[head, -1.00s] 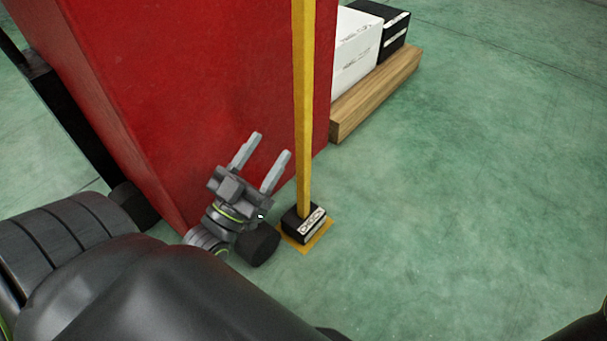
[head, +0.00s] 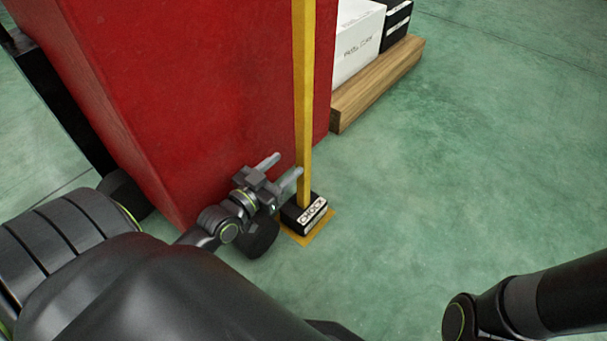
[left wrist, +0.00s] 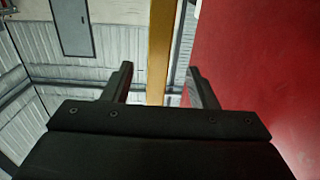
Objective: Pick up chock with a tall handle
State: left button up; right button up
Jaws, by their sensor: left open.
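The chock (head: 305,214) is a black block with a white label, sitting on a yellow floor square. Its tall yellow handle (head: 304,90) rises upright past the top edge of the head view. My left gripper (head: 287,165) is open, low on the left of the handle, just above the block. In the left wrist view the handle (left wrist: 158,45) stands between the two spread fingers of the left gripper (left wrist: 160,68), apparently at or beyond the tips; contact cannot be told. My right arm's links show at the lower right, but its gripper is out of view.
A large red body (head: 190,90) with dark wheels (head: 259,237) stands close to the left of the handle and behind my left gripper. A wooden pallet (head: 385,80) with a white box (head: 358,45) and black box stands behind. The green floor at right is clear.

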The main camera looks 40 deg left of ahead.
aim_at(309, 146)
pick_arm(q)
jog(key=w, duration=0.6)
jog(key=w+d, duration=0.1)
jog(key=w, duration=0.2)
jog(key=shift+w+f+b, duration=0.1)
jog(key=shift+w+b, duration=0.1)
jog(key=shift+b, duration=0.15)
grip_shut()
dwell(0.9)
